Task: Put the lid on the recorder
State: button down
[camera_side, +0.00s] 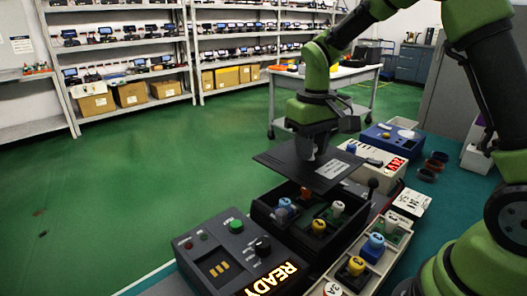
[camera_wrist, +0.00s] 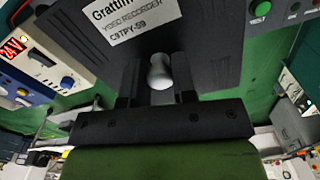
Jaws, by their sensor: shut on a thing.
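The lid (camera_side: 281,160) is a flat dark panel with a white label. My gripper (camera_side: 306,150) is shut on the lid's pale round knob (camera_wrist: 160,72) and holds the lid in the air, slightly tilted in the side view. In the wrist view the lid (camera_wrist: 218,65) fills much of the picture, and its label reads "VIDEO RECORDER". The recorder (camera_side: 268,222) is an open black box below the lid, apart from it. Inside it stand several numbered pegs with blue, yellow and white heads. The lid hides part of the box's far side.
A control box (camera_side: 205,262) with a lit READY sign stands left of the recorder. A pale tray (camera_side: 385,262) of numbered pegs lies to the right. Behind are a 24V supply (camera_side: 372,150) and a blue device (camera_side: 380,134). Small cups (camera_side: 428,174) stand on the green mat.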

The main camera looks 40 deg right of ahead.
aim_at(318, 159)
jog(key=shift+s+d, duration=0.65)
jog(key=shift+d, duration=0.05)
notch_tip(318, 159, down, 4)
jog(key=shift+w+a+f, duration=0.1)
jog(key=shift+a, duration=0.05)
jog(key=shift+f, duration=2.55)
jog(key=shift+f, duration=0.5)
jog(key=c, duration=0.8)
grip_release()
jog(key=shift+c, duration=0.2)
jog(key=shift+r, duration=2.5)
